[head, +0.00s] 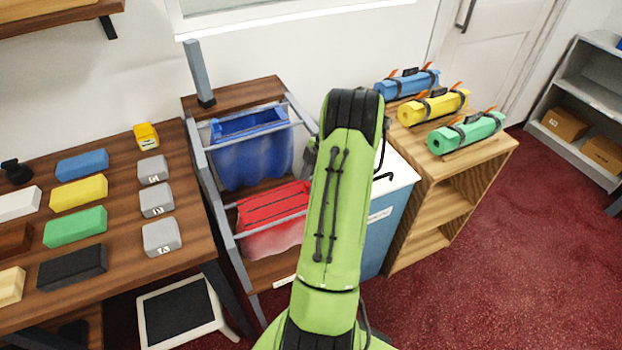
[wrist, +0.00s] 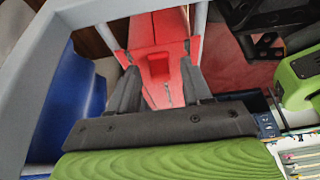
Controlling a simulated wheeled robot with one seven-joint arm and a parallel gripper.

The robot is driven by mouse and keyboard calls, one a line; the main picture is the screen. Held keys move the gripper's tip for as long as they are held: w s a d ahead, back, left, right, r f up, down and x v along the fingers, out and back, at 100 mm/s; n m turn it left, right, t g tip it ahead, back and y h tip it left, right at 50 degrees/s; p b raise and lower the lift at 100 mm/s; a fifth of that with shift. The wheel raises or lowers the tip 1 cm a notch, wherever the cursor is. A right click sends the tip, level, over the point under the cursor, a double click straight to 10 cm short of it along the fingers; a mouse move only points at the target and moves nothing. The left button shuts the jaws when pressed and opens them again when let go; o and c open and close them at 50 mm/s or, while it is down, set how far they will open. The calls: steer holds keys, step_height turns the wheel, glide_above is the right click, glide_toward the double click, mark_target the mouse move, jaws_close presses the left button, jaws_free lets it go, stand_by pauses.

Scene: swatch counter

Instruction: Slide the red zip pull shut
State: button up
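A red bag (head: 272,207) hangs from the rails of a grey metal rack, its top closed over by flat red panels with a line along them. In the wrist view, the red top (wrist: 160,30) runs away from me between two grey rails. A small red block, which looks like the zip pull (wrist: 158,68), stands between my fingers. My gripper (wrist: 158,72) has its two dark fingers apart, one on each side of the block, with no clear contact.
A blue bag (head: 252,150) hangs behind the red one, and it shows at left in the wrist view (wrist: 68,110). Grey rack rails (head: 222,215) run close around my gripper. A blue bin with a white top (head: 398,172) and a wooden shelf (head: 480,157) with rolled mats stand right.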

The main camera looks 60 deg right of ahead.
steer(key=p+v, duration=0.7)
steer(key=v, duration=0.8)
steer(key=shift+r, duration=0.35)
steer(key=shift+s+d, duration=0.1)
steer(key=shift+d, duration=0.05)
